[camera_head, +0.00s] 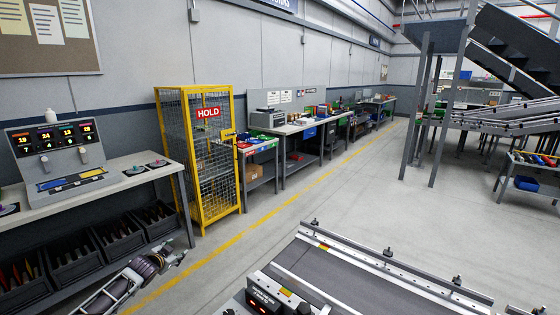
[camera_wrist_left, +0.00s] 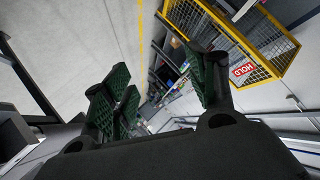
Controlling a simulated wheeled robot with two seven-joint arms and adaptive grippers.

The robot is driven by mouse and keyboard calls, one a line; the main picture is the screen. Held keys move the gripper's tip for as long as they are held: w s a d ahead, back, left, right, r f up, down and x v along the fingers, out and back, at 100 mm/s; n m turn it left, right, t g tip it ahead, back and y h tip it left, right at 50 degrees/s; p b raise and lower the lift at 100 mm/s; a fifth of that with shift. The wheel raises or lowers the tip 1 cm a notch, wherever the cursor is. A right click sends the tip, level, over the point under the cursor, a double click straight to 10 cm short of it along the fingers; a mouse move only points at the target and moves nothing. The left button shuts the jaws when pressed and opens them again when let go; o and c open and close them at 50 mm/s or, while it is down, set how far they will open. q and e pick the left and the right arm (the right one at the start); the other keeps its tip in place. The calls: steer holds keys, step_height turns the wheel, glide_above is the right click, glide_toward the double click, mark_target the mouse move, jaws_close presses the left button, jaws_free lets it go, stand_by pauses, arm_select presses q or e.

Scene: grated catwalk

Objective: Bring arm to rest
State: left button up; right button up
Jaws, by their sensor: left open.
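My left arm comes in low at the left of the head view, and my left gripper (camera_head: 172,261) is at its end, in front of the workbench. In the left wrist view the left gripper (camera_wrist_left: 162,92) has its two green-padded fingers spread wide apart. Nothing shows between them except the distant floor and benches. The gripper appears empty and clear of the things around it. My right gripper does not show in either view.
A conveyor (camera_head: 345,269) fills the lower right. A workbench (camera_head: 100,192) with a display console (camera_head: 58,150) and dark bins (camera_head: 75,258) stands left. A yellow mesh cage (camera_head: 207,165) with a HOLD sign is beyond; it also shows in the wrist view (camera_wrist_left: 277,48). Floor (camera_head: 340,195) beyond the conveyor is clear.

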arm_select(q)
steer(key=s+a+f+y, duration=0.15)
steer(key=a+f, duration=0.25)
steer(key=f, duration=0.5)
steer(key=s+f+n+g, duration=0.1)
steer(key=s+f+g, duration=0.2)
steer(key=s+f, duration=1.05)
steer(key=s+f+n+g, duration=0.1)
steer(key=s+f+g, duration=0.1)
steer(key=s+f, duration=1.15)
steer(key=s+d+f+n+g, duration=0.1)
steer(key=s+d+f+g, duration=0.1)
steer(key=s+d+f, duration=0.5)
steer(key=s+d+f+n+g, duration=0.1)
steer(key=s+d+f, duration=0.2)
steer(key=s+f, duration=0.75)
steer(key=s+d+f+g+h, duration=0.1)
steer(key=s+d, duration=0.3)
steer(key=s, duration=0.8)
steer(key=s+d+f+g, duration=0.2)
steer(key=s+d, duration=0.3)
steer(key=s, duration=0.7)
steer(key=shift+s+h, duration=0.35)
steer(key=shift+s, duration=0.05)
